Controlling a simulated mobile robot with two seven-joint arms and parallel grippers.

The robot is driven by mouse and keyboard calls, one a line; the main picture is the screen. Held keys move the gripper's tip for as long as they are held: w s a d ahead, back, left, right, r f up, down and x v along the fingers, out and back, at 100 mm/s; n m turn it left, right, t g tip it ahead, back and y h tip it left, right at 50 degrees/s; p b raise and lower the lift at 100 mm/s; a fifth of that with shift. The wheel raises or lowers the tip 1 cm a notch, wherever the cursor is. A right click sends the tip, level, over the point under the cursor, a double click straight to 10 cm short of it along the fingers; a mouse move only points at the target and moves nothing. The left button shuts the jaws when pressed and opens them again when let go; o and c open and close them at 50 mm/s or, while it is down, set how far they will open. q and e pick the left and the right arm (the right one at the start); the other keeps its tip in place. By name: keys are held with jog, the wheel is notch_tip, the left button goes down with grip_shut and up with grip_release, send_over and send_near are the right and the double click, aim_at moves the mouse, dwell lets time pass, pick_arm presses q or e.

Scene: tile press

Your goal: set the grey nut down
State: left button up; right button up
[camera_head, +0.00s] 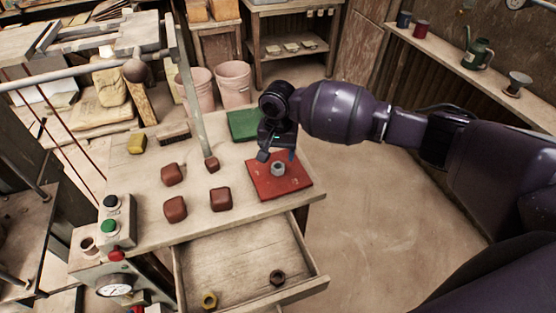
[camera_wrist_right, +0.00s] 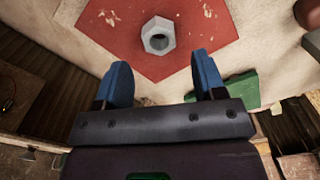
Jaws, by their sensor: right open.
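The grey nut (camera_head: 278,169) stands on the red mat (camera_head: 262,187) at the right end of the table. It also shows in the right wrist view (camera_wrist_right: 158,36), with its hole facing the camera and the red mat (camera_wrist_right: 203,25) around it. My right gripper (camera_head: 277,156) is just behind and above the nut in the head view. In the wrist view its two blue fingers (camera_wrist_right: 164,80) are spread apart, with nothing between them, and the nut lies beyond their tips. My left gripper does not show.
A green mat (camera_head: 243,125) lies behind the red mat. Several brown blocks (camera_head: 220,198) and a yellow block (camera_head: 137,143) are on the table. A button box (camera_head: 117,222) stands at the left.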

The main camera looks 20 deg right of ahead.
aim_at(278, 164)
notch_tip(278, 164, up, 7)
jog(key=shift+r, duration=0.2)
dwell(0.6)
